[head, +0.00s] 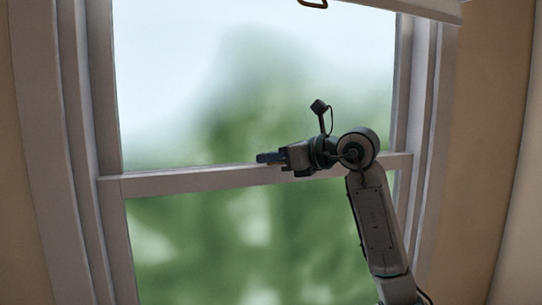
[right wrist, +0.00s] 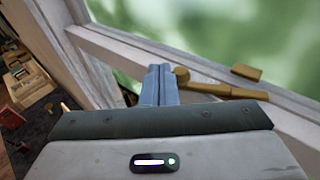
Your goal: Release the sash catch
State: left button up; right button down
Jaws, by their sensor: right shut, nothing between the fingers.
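The brass sash catch (right wrist: 222,91) lies on the white meeting rail of the window in the right wrist view. Its arm ends in a round knob (right wrist: 181,75), and a separate brass piece (right wrist: 246,72) sits behind it. My right gripper (right wrist: 158,72) is shut and empty, its bluish fingers just left of the knob. I cannot tell whether they touch it. In the head view my right gripper (head: 262,157) is in front of the meeting rail (head: 200,179), pointing left, and I cannot make out the catch there. My left gripper is in neither view.
The window glass (head: 170,90) rises behind the rail, with blurred greenery outside. A pale blind (head: 420,6) with a brass pull ring (head: 313,4) hangs at the top.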

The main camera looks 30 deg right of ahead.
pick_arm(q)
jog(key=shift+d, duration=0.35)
pick_arm(e)
jog(key=shift+w+a, duration=0.1)
jog(key=shift+w, duration=0.1)
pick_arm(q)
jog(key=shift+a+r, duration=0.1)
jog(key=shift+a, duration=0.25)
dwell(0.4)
pick_arm(e)
jog(key=shift+s, duration=0.1)
